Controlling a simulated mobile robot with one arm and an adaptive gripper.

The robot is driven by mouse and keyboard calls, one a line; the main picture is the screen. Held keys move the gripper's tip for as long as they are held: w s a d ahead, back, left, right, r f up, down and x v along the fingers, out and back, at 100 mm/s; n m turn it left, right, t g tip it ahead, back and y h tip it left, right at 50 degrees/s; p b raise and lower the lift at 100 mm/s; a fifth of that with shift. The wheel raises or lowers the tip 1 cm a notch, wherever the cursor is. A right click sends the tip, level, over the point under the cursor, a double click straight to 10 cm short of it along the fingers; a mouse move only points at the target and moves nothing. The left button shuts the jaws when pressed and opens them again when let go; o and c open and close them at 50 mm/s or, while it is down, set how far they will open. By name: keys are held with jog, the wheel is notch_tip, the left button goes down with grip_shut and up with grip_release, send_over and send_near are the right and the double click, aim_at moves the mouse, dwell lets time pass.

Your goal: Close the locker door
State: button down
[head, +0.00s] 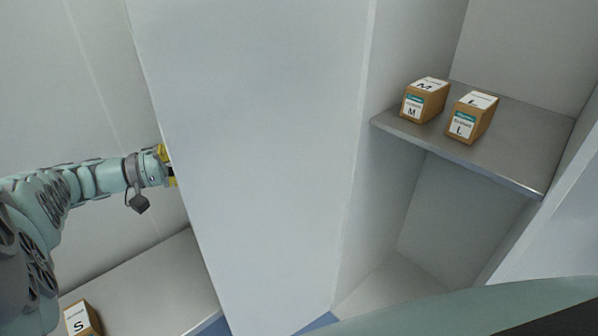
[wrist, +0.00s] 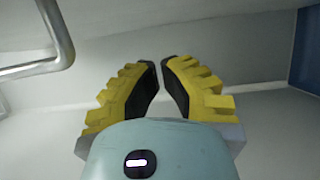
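The locker door (head: 265,150) is a tall white panel that stands open across the middle of the head view. The open locker with its grey shelf (head: 520,165) shows to its right. My gripper (head: 169,166) is at the door's left edge, its fingers partly hidden behind the panel. I cannot tell whether it touches the door. In the wrist view my gripper (wrist: 161,68) has its yellow, black-padded fingers drawn together, tips almost meeting, with nothing seen between them. A bent metal bar like a handle (wrist: 62,45) shows at the upper left there.
Two brown boxes, marked M (head: 424,101) and L (head: 471,117), stand on the locker's shelf. A box marked S (head: 82,318) sits at the lower left on a pale surface (head: 150,290). The locker's space below the shelf looks empty.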

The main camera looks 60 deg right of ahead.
aim_at(228, 166)
jog(key=shift+s+d+p, duration=0.4)
jog(key=shift+s+p, duration=0.55)
jog(key=shift+s, duration=0.15)
jog(key=shift+s+d+p, duration=0.45)
jog(key=shift+s+p, duration=0.45)
jog(key=shift+s, duration=0.25)
jog(key=shift+s+d+p, duration=0.4)
jog(key=shift+s+p, duration=0.55)
jog(key=shift+s, duration=0.15)
jog(key=shift+p, duration=0.3)
